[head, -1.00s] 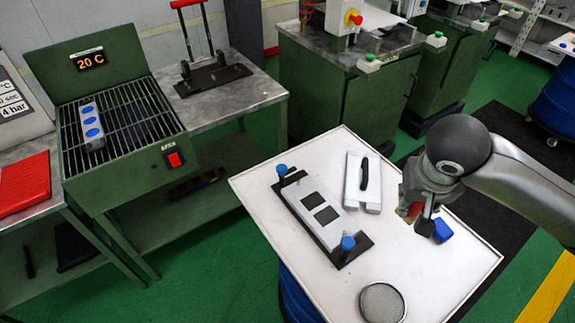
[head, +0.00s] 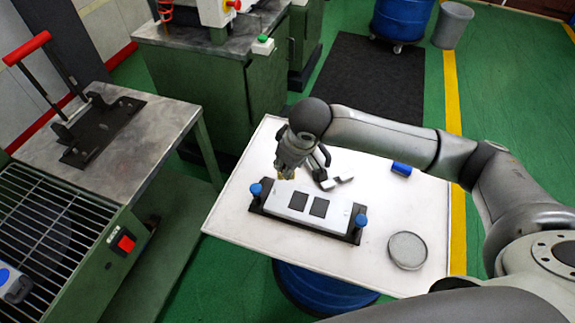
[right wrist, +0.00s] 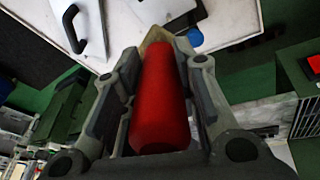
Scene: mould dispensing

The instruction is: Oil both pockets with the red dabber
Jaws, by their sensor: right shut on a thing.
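The mould (head: 272,205) lies on the white table with two dark square pockets, a left pocket (head: 299,200) and a right pocket (head: 319,207), facing up. It sits in a black base with a blue knob at each end. My right gripper (head: 286,172) is above the mould's back left end, near the left blue knob (head: 256,190). In the right wrist view its fingers are shut on the red dabber (right wrist: 163,105), whose tan tip (right wrist: 155,36) sticks out beyond them. The tip appears above the mould, left of the pockets. My left gripper is not in view.
A white plate with a black handle (head: 323,178) lies behind the mould, partly hidden by my right arm. A round grey dish (head: 407,250) is at the front right, a small blue block (head: 401,168) at the back right. The grille heater (head: 50,240) stands left.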

